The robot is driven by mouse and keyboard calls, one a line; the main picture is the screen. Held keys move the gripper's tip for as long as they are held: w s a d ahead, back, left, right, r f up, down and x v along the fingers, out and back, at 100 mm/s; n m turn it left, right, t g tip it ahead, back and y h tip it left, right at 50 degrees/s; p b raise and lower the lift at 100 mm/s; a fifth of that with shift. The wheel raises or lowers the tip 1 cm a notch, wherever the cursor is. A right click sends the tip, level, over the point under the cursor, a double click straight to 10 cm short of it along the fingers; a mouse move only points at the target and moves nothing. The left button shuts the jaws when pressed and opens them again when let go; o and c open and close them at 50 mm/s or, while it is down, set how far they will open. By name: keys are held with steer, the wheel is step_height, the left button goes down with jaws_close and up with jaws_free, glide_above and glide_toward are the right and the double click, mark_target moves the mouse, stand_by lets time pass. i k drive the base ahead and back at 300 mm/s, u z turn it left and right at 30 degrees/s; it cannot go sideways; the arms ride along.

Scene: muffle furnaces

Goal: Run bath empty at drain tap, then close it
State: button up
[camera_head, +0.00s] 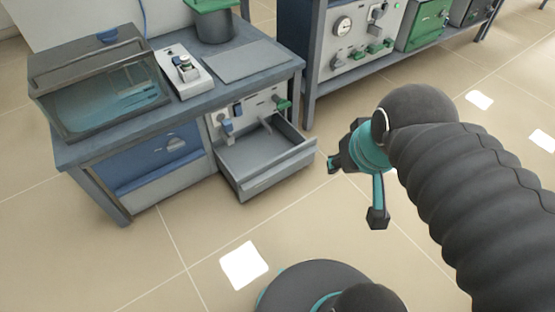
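The bath (105,95) is a clear-walled tank with a dark hinged-looking lid on the left of the bench in the head view. Bluish water shows inside it. Below the bench top, a pale panel (250,106) carries blue-handled fittings (226,124) and a green one (282,103). I cannot tell which is the drain tap, nor whether it is open. A grey tray or drawer (262,163) stands pulled out beneath the panel. My gripper (356,192) is open and empty, in the air to the right of the tray and apart from it.
The bench (232,52) also bears a small white device (183,72), a flat grey plate (238,60) and a green-topped pot (214,22). A second bench (310,85) with a gauge panel and green boxes stands behind right.

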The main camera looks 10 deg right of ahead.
mark_target(283, 103)
steer(key=k, duration=0.5)
steer(key=u, duration=1)
steer(key=i, duration=0.85)
steer(key=z, duration=1.2)
